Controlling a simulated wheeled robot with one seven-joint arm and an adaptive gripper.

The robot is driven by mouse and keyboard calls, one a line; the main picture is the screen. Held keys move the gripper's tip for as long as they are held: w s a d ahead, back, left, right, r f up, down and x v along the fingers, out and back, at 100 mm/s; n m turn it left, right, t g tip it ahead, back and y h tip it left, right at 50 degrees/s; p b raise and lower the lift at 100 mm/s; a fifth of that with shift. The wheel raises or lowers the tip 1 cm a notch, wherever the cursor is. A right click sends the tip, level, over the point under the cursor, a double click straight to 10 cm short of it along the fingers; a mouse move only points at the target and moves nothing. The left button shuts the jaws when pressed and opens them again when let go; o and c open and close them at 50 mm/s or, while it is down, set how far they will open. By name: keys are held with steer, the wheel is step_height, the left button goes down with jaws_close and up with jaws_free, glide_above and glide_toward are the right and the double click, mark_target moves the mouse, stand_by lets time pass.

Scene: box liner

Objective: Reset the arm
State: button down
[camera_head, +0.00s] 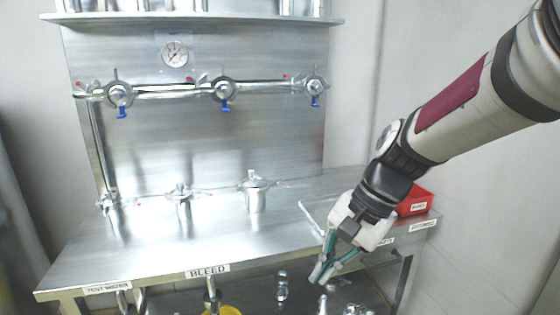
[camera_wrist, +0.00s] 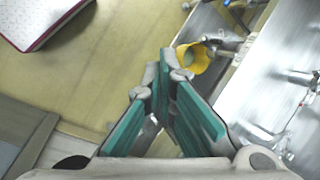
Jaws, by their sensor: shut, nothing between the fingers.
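My arm reaches in from the upper right in the head view. My gripper (camera_head: 320,276) points down and to the left, in front of the steel bench's (camera_head: 150,250) front edge, near its right end. The gripper also shows in the wrist view (camera_wrist: 166,60), where its green-padded fingers come together at the tips. It is shut and holds nothing.
A red bin (camera_head: 416,201) sits on the bench's right end, behind my arm. Steel canisters (camera_head: 255,194) stand on the bench top, with valves (camera_head: 223,90) on the pipe behind. A yellow round object (camera_wrist: 193,58) is low beneath the bench.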

steer(key=s+d+r+n+t+h+p, duration=0.2)
steer(key=s+d+r, duration=0.3)
steer(key=s, duration=0.4)
steer(key=s+d+r+n+t+h+p, duration=0.2)
steer(key=s+d+r+n, duration=0.3)
steer(key=s, duration=0.5)
steer(key=shift+s+d+h+p, duration=0.3)
steer(key=shift+d+h+p, duration=0.25)
steer(key=shift+d, duration=0.25)
steer(key=shift+r, duration=0.1)
